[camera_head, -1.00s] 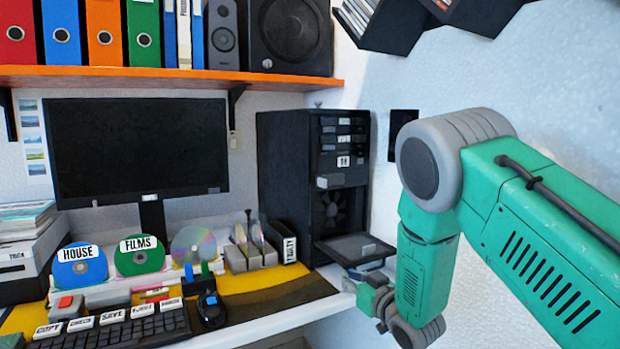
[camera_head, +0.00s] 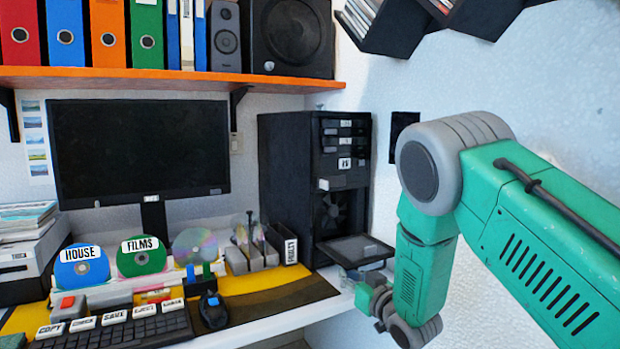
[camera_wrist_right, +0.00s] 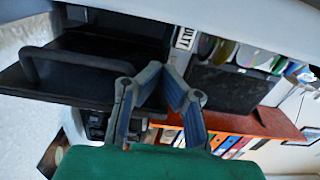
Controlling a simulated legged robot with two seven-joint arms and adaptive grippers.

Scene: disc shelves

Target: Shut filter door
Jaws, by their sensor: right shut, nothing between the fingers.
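The filter door (camera_head: 356,248) is a dark flap at the bottom front of the black computer tower (camera_head: 285,185). It is open, folded down and out nearly level, and a fan shows in the opening behind it. The door also shows in the right wrist view as a dark panel (camera_wrist_right: 90,78) with a bar along it. My right gripper (camera_head: 366,279) is at the door's outer edge, low and close to it; I cannot tell if they touch. In the right wrist view its fingers (camera_wrist_right: 158,72) are shut and empty. My left gripper is not in view.
The monitor (camera_head: 140,150), a keyboard (camera_head: 125,330), a mouse (camera_head: 212,310) and disc stands occupy the desk left of the tower. A white wall (camera_head: 500,90) stands close on the right. An orange shelf (camera_head: 180,80) with binders and speakers is above.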

